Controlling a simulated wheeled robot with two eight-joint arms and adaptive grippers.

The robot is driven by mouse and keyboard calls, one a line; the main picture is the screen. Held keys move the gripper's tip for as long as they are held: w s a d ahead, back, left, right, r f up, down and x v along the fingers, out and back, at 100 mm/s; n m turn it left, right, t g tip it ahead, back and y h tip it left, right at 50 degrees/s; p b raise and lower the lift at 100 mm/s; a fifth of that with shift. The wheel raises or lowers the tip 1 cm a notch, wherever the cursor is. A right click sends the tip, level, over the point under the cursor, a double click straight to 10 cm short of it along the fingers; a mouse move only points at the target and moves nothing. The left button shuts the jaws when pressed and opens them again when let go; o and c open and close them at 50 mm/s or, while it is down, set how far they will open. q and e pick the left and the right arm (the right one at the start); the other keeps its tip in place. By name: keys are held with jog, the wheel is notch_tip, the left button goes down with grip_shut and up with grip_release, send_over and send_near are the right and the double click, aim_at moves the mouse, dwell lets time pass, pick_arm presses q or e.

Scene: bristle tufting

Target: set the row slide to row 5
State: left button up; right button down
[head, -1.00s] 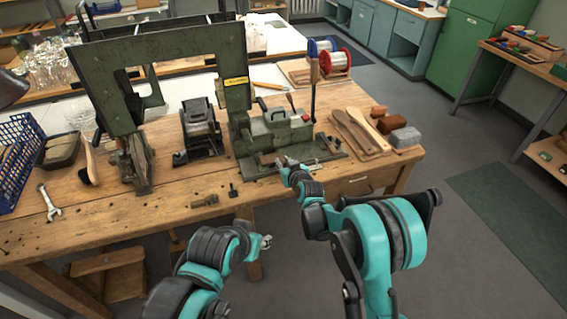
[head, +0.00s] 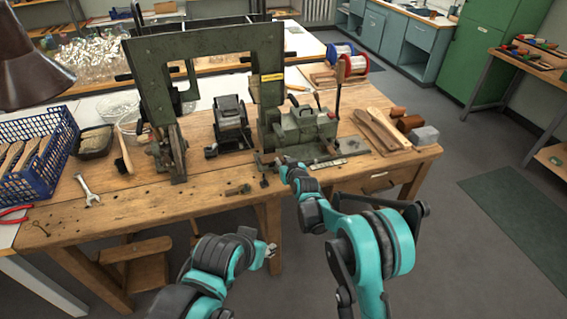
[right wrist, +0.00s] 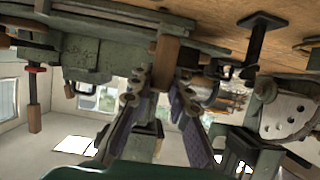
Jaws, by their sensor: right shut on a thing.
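The green tufting machine (head: 302,128) stands on the wooden bench. A low slide rail with a pale scale strip (head: 328,162) runs along its front edge; its row marks are too small to read. My right gripper (head: 283,166) is at the left part of this front edge.
A tall green press frame (head: 205,60) and a small dark device (head: 231,124) stand left of the machine. Wooden brush backs (head: 382,130) and blocks lie to its right. A blue crate (head: 40,150) is at far left. Small metal parts (head: 238,190) lie near the bench's front edge.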

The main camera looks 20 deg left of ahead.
jog(key=shift+s+a, duration=0.15)
jog(key=shift+a, duration=0.1)
jog(key=c, duration=1.4)
grip_release()
jog(key=shift+a, duration=0.1)
jog(key=shift+s+d, duration=0.15)
jog(key=shift+d, duration=0.1)
jog(key=v, duration=1.1)
jog(key=shift+s+d, duration=0.15)
jog(key=shift+s, duration=0.05)
